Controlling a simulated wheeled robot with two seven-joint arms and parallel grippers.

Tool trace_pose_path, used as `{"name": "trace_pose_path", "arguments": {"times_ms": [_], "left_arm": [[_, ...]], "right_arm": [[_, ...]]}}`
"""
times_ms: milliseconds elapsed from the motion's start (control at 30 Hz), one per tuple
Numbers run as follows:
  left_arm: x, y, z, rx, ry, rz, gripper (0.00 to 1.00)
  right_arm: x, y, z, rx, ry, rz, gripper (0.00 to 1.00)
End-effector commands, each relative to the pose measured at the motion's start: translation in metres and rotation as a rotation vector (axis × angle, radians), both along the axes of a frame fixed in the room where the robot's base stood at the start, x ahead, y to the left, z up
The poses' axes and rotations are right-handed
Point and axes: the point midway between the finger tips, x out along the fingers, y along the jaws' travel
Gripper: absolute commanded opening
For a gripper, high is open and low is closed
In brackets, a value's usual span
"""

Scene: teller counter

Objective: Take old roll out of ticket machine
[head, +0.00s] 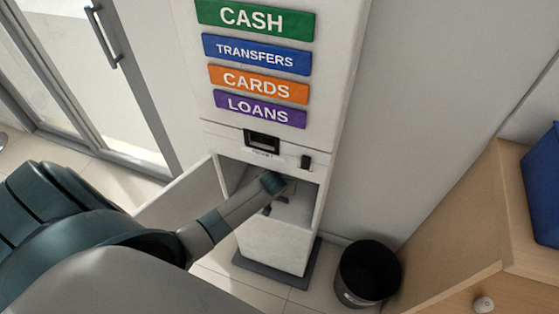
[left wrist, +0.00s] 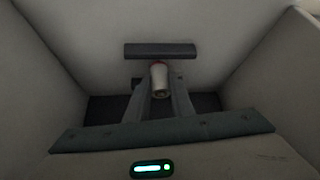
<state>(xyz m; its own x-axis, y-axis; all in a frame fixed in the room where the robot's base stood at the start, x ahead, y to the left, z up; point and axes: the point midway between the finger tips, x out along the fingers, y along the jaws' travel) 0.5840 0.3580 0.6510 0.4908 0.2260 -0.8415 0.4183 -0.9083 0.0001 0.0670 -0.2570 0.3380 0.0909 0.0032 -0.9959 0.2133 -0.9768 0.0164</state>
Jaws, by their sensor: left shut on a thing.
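The ticket machine (head: 270,248) is a white upright kiosk with its lower compartment open and its door (head: 182,198) swung out to the left. My left arm reaches into this compartment in the head view, and the left gripper (head: 279,200) is small and partly hidden there. In the left wrist view the left gripper (left wrist: 161,88) is shut on the old roll (left wrist: 160,78), a small pale cylinder with a reddish far rim. The roll is between the two fingers, near the back wall. I cannot tell whether it still touches its holder. My right gripper is not in view.
A dark horizontal bar (left wrist: 160,50) is on the compartment's back wall, just above the roll. A black waste bin (head: 367,272) stands on the floor right of the machine. A wooden counter (head: 465,235) with a blue object (head: 543,185) is at the right.

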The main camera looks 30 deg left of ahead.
Motion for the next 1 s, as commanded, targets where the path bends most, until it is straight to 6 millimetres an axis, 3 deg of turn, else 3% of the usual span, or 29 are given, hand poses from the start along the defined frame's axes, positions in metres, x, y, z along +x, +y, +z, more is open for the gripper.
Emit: {"name": "trace_pose_path", "arguments": {"times_ms": [367, 867, 1000], "left_arm": [[0.000, 0.000, 0.001, 0.000, 0.000, 0.000, 0.00], [-0.012, -0.006, -0.002, 0.087, -0.193, 0.001, 0.00], [-0.015, -0.007, -0.003, 0.124, -0.271, 0.002, 0.00]], "right_arm": [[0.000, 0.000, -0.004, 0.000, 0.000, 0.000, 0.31], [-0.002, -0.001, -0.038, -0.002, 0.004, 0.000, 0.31], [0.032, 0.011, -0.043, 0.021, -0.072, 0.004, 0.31]]}}
